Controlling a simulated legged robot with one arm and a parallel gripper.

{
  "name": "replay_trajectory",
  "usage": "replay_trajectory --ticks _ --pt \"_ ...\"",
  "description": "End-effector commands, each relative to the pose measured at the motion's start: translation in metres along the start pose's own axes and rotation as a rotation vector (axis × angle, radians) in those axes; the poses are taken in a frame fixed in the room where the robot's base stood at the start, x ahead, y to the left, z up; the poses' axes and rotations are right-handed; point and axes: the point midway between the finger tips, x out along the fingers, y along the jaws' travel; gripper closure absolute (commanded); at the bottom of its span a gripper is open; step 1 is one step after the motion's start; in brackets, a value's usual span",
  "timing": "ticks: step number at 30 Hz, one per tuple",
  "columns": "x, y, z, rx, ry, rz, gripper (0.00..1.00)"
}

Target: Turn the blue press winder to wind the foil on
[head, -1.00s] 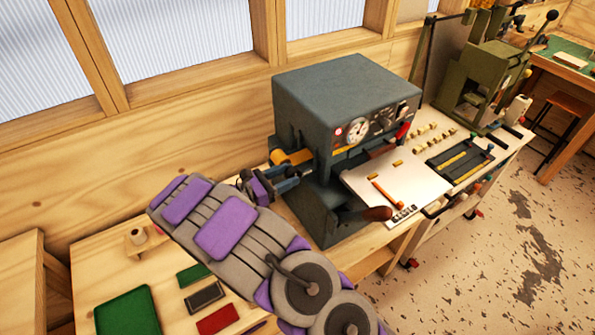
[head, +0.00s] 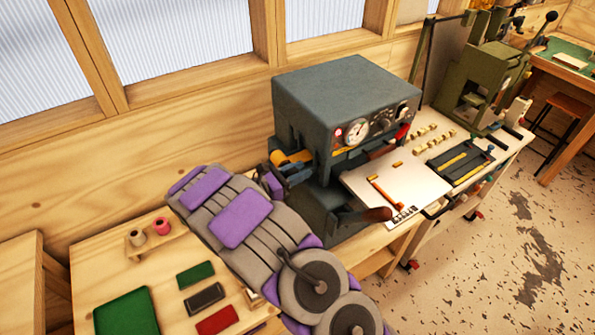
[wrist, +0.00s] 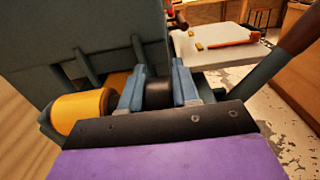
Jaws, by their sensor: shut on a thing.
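The blue-grey press (head: 340,95) stands on the bench against the wall, with a dial on its front. On its left side is an orange-yellow foil roll (head: 293,157), which shows larger at the left in the wrist view (wrist: 80,110). My gripper (wrist: 158,85) is at the press's left side, just right of this roll. Its two blue-grey fingers are shut on a dark round winder knob (wrist: 158,95) between them. In the head view my gripper (head: 288,174) is partly hidden by my purple and grey arm, and the knob cannot be made out.
A white plate (head: 395,182) with an orange-red bar lies before the press. A wooden holder (head: 155,240) carries a grey and a pink spool. Green, dark and red blocks and a green tray (head: 127,312) lie left of my arm. A green press (head: 485,80) stands farther right.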

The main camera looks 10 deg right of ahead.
Motion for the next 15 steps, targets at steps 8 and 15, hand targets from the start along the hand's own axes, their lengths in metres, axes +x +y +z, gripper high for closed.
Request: replay_trajectory --ticks 8,15 --pt "-0.0003 0.0017 0.0007 0.001 -0.001 0.003 1.00" --pt "0.0003 0.0024 0.0026 0.002 0.041 0.004 1.00"
